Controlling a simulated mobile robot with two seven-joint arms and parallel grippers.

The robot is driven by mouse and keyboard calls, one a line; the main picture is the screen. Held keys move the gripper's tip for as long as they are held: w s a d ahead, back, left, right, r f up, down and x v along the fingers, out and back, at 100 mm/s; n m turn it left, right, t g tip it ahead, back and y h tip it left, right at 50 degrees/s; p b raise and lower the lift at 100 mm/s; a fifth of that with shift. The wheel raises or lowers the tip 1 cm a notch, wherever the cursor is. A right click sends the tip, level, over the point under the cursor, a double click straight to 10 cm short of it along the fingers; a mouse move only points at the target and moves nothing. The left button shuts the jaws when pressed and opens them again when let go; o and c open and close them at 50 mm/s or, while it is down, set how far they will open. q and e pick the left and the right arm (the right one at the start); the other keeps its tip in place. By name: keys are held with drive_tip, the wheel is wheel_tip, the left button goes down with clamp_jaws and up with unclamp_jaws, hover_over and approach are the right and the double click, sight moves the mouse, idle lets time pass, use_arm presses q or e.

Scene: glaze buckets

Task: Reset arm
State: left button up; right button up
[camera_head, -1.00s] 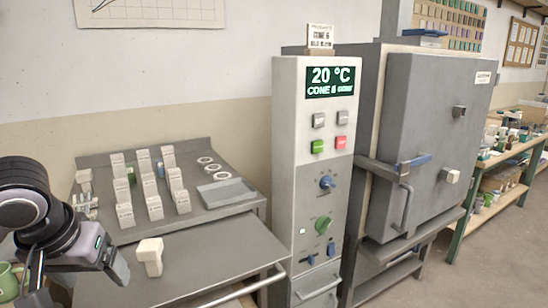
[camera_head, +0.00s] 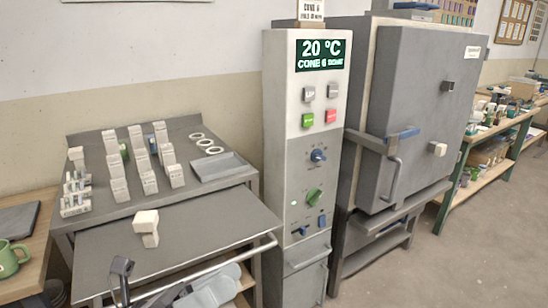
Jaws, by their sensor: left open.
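My left gripper (camera_head: 121,270) shows at the bottom edge, in front of the steel work table. Only its dark finger parts show clearly; it is open, with nothing seen between its fingers. Most of the arm is out of view. A small off-white block piece (camera_head: 146,228) stands on the pull-out steel shelf (camera_head: 200,232), behind and right of the gripper and apart from it.
Several white blocks (camera_head: 117,167) stand in rows on the raised steel table, beside rings and a shallow tray (camera_head: 220,166). A control column (camera_head: 309,200) and closed kiln (camera_head: 425,120) stand to the right. A green mug (camera_head: 10,260) is at left.

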use_arm(q)
drive_tip(key=w+a+f+n+t+y, duration=0.1)
drive_tip(key=a+f+n+t+y, duration=0.55)
drive_tip(key=n, duration=0.75)
drive_tip(key=w+a+f+n+t+y, duration=0.1)
drive_tip(key=a+f+n+t+y, duration=0.2)
drive_tip(key=f+n+y, duration=0.75)
drive_tip(key=s+a+f+n+g, duration=0.1)
drive_tip(key=s+f+n+g, duration=0.2)
drive_tip(key=s+f+n, duration=0.2)
drive_tip(key=s+a+f+n+g+y, duration=0.1)
drive_tip(key=s+f+n+g, duration=0.3)
drive_tip(key=f+n, duration=0.6)
drive_tip(key=shift+s+a+f+y, duration=0.3)
drive_tip(key=shift+s+a+f, duration=0.3)
drive_tip(key=shift+s, duration=0.6)
